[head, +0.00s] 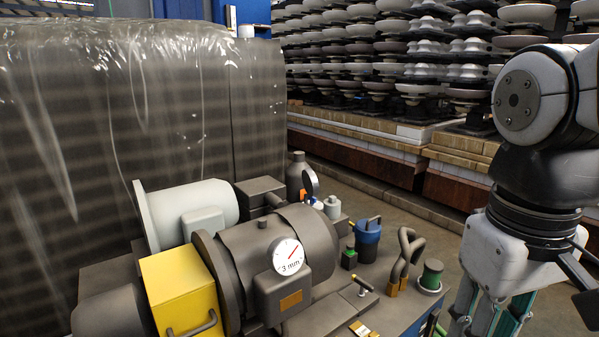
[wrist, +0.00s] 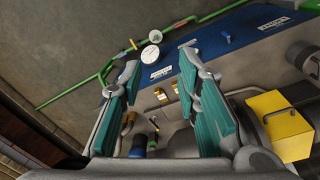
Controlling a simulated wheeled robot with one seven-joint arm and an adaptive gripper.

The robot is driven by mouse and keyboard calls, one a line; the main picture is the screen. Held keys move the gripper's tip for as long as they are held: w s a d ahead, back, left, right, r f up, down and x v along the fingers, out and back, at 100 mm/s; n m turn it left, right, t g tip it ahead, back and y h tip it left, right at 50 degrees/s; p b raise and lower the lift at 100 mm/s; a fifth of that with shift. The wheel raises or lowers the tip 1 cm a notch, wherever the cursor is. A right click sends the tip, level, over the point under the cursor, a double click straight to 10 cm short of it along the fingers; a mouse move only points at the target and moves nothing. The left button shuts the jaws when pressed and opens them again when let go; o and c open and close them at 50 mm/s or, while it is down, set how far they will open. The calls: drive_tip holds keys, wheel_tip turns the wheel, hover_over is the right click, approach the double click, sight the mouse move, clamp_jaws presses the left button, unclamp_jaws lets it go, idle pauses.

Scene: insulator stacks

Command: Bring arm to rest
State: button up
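My gripper (wrist: 157,95) shows in the wrist view with its two teal-padded fingers spread wide apart and nothing between them. In the head view my gripper (head: 490,318) hangs down at the lower right, beside the bench, with its fingertips cut off by the bottom edge. My white and black arm (head: 525,240) comes down from the upper right. The gripper appears apart from the things on the bench.
A grey motor-like machine with a dial (head: 288,256), a yellow box (head: 180,290), a blue container (head: 368,238) and a dark green cylinder (head: 432,274) crowd the bench. Insulator stacks (head: 420,50) stand behind. A plastic-wrapped load (head: 120,110) is at left. Floor (head: 440,212) shows between.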

drive_tip(key=s+f+m, duration=0.2)
drive_tip(key=s+f, duration=0.3)
drive_tip(key=s, duration=0.5)
wheel_tip(320, 180, up, 25)
drive_tip(key=t+p, duration=0.3)
drive_tip(key=p, duration=1.9)
drive_tip(key=shift+f+t+y+p, duration=0.2)
drive_tip(key=shift+t+y+p, duration=0.1)
drive_tip(key=shift+t+p, duration=0.1)
